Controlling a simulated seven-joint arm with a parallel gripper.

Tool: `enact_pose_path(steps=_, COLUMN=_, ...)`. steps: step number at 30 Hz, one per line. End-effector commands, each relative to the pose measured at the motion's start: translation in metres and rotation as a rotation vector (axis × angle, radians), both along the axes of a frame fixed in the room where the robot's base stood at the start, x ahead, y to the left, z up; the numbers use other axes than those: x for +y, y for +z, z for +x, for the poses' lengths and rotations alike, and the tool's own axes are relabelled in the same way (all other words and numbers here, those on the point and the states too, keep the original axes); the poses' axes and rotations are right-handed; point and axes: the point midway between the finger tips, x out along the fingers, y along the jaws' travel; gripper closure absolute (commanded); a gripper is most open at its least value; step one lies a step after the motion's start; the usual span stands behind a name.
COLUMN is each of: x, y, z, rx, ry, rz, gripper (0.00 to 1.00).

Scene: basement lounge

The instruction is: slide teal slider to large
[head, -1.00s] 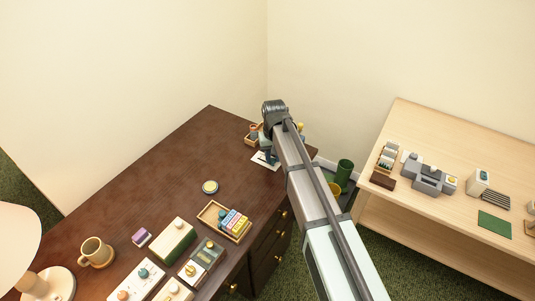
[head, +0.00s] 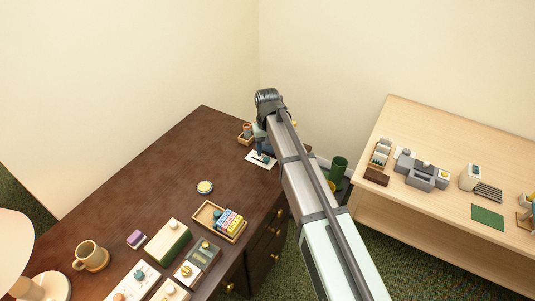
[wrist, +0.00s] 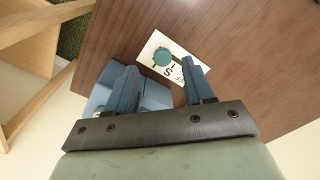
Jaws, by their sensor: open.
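A white slider plate (wrist: 191,66) lies on the dark brown desk, with black lettering including an "S". The round teal slider knob (wrist: 162,57) sits near its upper left end in the wrist view. My gripper (wrist: 160,66) is open, with its blue fingers on either side of the knob in that view. The knob looks free between them; I cannot tell if a finger touches it. In the head view the plate (head: 256,161) lies near the desk's far right edge, under my gripper, which partly hides it.
A small wooden tray (head: 243,138) stands close beyond the plate. A round yellow-topped disc (head: 205,187), a wooden tray of coloured blocks (head: 205,222) and a mug (head: 91,255) are nearer on the desk. Bare desk lies between. A light wooden table (head: 430,220) stands right.

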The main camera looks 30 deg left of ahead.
Motion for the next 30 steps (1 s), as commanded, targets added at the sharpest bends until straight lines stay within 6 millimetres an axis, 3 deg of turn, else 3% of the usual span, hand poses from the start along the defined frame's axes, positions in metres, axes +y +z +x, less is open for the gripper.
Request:
enact_pose_path(steps=6, x=0.000, y=0.041, z=0.001, rx=-0.001, ry=0.000, rz=0.001, gripper=0.48)
enact_pose_path(steps=15, x=0.000, y=0.085, z=0.001, rx=-0.001, ry=0.000, rz=0.000, gripper=0.48)
enact_pose_path(steps=21, x=0.000, y=0.099, z=0.000, rx=0.000, ry=0.000, rz=-0.001, gripper=0.48)
enact_pose_path(steps=30, x=-0.001, y=0.101, z=0.000, rx=0.000, ry=0.000, rz=-0.001, gripper=0.48)
